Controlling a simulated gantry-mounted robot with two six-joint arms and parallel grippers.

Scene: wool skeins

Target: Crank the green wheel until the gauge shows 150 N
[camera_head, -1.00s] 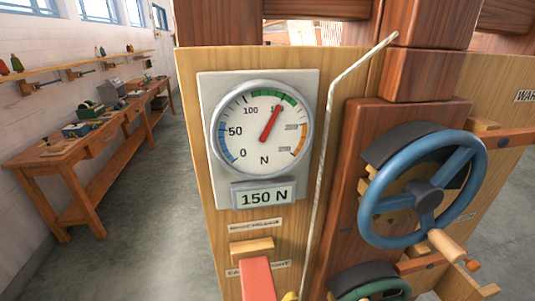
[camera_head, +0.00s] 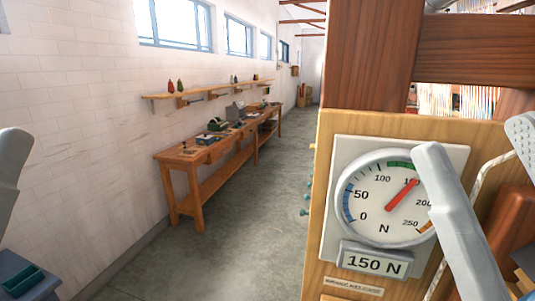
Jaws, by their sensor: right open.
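The round gauge (camera_head: 388,200) on the wooden panel shows a red needle close to the 150 mark, in the green band. Its digital display (camera_head: 372,262) reads 150 N. My right gripper (camera_head: 474,138) is open and empty in front of the panel. One pale finger covers the right part of the dial; the other is at the right edge of the picture. The green wheel is out of view. A pale grey part at the left edge may belong to my left arm or gripper, and its jaws cannot be made out.
A long wooden workbench (camera_head: 205,155) with tools runs along the white wall at left, below a shelf (camera_head: 195,98). Clear grey floor (camera_head: 265,220) lies between bench and panel. Dark wooden beams (camera_head: 368,60) rise behind the panel. A pale strand passes behind the right gripper.

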